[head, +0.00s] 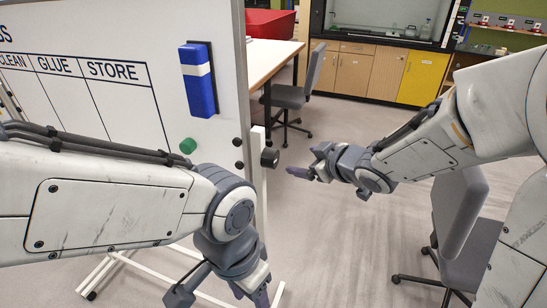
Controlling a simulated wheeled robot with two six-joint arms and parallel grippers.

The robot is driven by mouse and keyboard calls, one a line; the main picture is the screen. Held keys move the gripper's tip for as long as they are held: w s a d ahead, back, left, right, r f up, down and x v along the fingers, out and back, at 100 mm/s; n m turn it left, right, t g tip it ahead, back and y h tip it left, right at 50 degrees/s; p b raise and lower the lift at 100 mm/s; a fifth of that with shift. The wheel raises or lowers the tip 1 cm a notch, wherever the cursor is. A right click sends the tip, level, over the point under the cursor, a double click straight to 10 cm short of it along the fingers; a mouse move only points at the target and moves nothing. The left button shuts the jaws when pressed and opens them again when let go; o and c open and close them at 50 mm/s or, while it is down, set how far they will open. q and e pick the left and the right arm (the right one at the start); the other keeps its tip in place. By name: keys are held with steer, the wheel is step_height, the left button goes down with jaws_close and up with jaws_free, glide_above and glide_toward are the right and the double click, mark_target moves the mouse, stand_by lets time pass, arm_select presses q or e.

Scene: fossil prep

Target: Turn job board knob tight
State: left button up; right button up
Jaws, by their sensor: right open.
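The job board (120,105) is a white panel on the left with a table headed CLEAN, GLUE and STORE. A round black knob (270,158) sticks out from its right edge post. My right gripper (296,172) is open just right of the knob, apart from it in the picture, with its fingers pointing left. My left gripper (225,296) hangs low in front of the board at the bottom edge. Its fingertips are partly cut off by the frame, so its jaws are unclear.
A blue eraser (199,80), a green magnet (187,146) and small black dots are on the board. A grey chair (462,215) stands at the right, another (292,95) by the table (270,58). Cabinets (375,70) line the back. The middle floor is clear.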

mark_target(277, 160)
steer(key=s+d+r+n+g+y+b, duration=0.2)
steer(key=s+n+g+y, duration=0.35)
steer(key=y, duration=0.55)
steer(key=shift+n+t, duration=0.25)
steer(key=shift+t, duration=0.2)
steer(key=p+x, duration=0.2)
steer(key=x, duration=0.7)
steer(key=shift+w+a+f+p, duration=0.15)
steer(key=shift+w+a+p, duration=0.05)
steer(key=shift+a+p, duration=0.1)
steer(key=shift+c, duration=0.4)
steer(key=c, duration=1.3)
steer(key=m+p, duration=0.3)
steer(key=p, duration=0.1)
steer(key=shift+r+m, duration=0.35)
steer(key=shift+m, duration=0.05)
steer(key=shift+f+m+p, duration=0.25)
steer(key=shift+m+p, duration=0.4)
steer(key=shift+m, duration=0.35)
